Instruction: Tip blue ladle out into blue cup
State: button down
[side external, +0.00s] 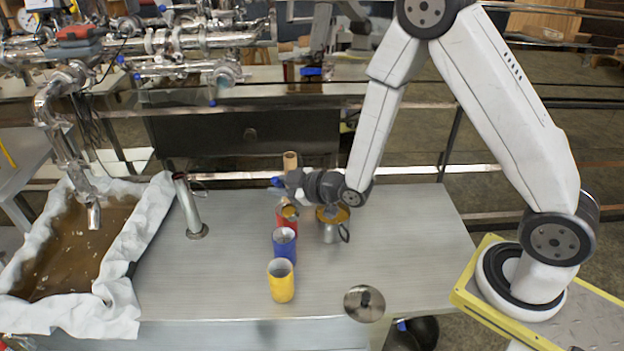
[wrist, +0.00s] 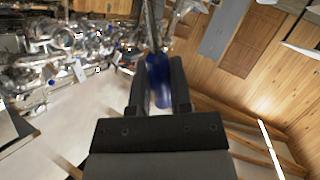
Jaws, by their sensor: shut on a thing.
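My gripper (side external: 284,183) is shut on the blue ladle's handle, which shows between the fingers in the wrist view (wrist: 160,92). A thin dark shaft runs up from the blue part there. In the side view, a small blue bit of the ladle (side external: 276,182) shows at the fingertips; its bowl cannot be made out. The blue cup (side external: 284,246) stands upright on the metal table, between the red cup (side external: 288,224) and the yellow cup (side external: 281,286). My gripper is above and behind the blue cup, apart from it, close over the red cup.
A steel pot with a handle (side external: 331,232) stands right of the cups, under my wrist. A round lid with a dark knob (side external: 364,303) lies at the table's front. A steel tube (side external: 190,208) stands left. A cloth-edged pan of brown liquid (side external: 75,250) is far left.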

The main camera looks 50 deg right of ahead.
jog(key=shift+a+f+n, duration=0.3)
jog(key=shift+a, duration=0.1)
jog(key=shift+h, duration=0.3)
jog(key=shift+s+a+f+n+h, duration=0.15)
jog(key=shift+a+f+n+h, duration=0.35)
jog(key=shift+a+f+n, duration=0.65)
jog(key=shift+a+m, duration=0.2)
jog(key=shift+m, duration=0.05)
jog(key=shift+s+a+f+n+h, duration=0.1)
jog(key=shift+a+f+n+h, duration=0.4)
jog(key=shift+a+f+n, duration=0.25)
jog(key=shift+a, duration=0.15)
jog(key=shift+a+f+n+h, duration=0.4)
jog(key=shift+a+f+n, duration=0.15)
jog(key=shift+a+f, duration=0.2)
jog(key=shift+f, duration=0.15)
